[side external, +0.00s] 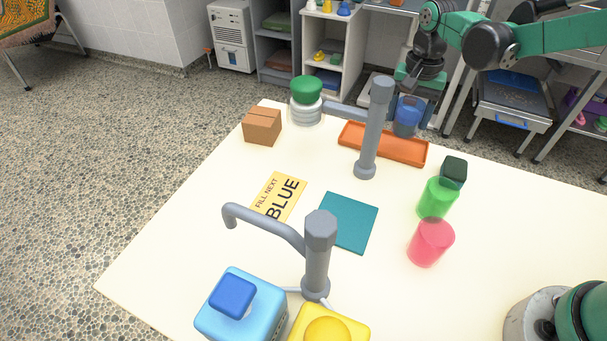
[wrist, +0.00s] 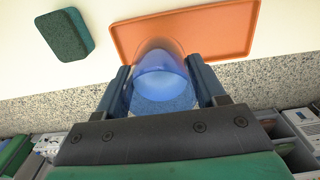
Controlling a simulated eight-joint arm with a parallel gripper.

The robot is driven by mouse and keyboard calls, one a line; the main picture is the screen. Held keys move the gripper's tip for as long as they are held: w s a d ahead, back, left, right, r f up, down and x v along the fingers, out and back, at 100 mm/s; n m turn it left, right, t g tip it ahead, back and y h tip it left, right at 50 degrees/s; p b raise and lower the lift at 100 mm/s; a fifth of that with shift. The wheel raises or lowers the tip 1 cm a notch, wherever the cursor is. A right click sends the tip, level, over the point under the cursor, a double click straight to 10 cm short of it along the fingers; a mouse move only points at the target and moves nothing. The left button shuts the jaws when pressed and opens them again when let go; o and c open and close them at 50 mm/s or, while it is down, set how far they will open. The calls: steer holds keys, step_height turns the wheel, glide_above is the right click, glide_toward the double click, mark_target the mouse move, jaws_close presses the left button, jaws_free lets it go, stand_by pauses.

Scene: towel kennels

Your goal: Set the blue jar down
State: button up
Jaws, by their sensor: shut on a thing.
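The blue jar (side external: 407,119) is see-through and is held upright or nearly so in my gripper (side external: 408,104), near the far right part of the orange tray (side external: 350,139). In the wrist view the jar (wrist: 160,78) sits between the two fingers, which press on its sides. It overlaps the tray's near edge there, with speckled floor showing behind it. How high it hangs is hard to tell. A clear green jar (side external: 437,200) and a clear red jar (side external: 430,243) stand on the table's right side. A yellow card (side external: 277,194) reads "FILL NEXT BLUE".
A grey post (side external: 371,135) with a side arm stands before the tray. A dark green block (side external: 454,171) lies right of it. A teal square (side external: 346,222) lies mid-table, beside a grey tap (side external: 317,255). A brown box (side external: 262,127) stands at left.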

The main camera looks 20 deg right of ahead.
steer(key=shift+f, duration=2.05)
steer(key=shift+f, duration=0.1)
steer(key=o, duration=1.4)
steer(key=shift+c, duration=0.2)
step_height(320, 180, up, 12)
steer(key=n+t, duration=0.4)
steer(key=n, duration=0.1)
glide_toward(404, 131)
step_height(404, 131, up, 3)
steer(key=s+d, duration=0.1)
steer(key=s, duration=0.1)
steer(key=s+f+n+t, duration=0.2)
steer(key=s+n+t, duration=0.1)
steer(key=s, duration=0.3)
steer(key=shift+f+n, duration=0.3)
steer(key=shift+n, duration=0.2)
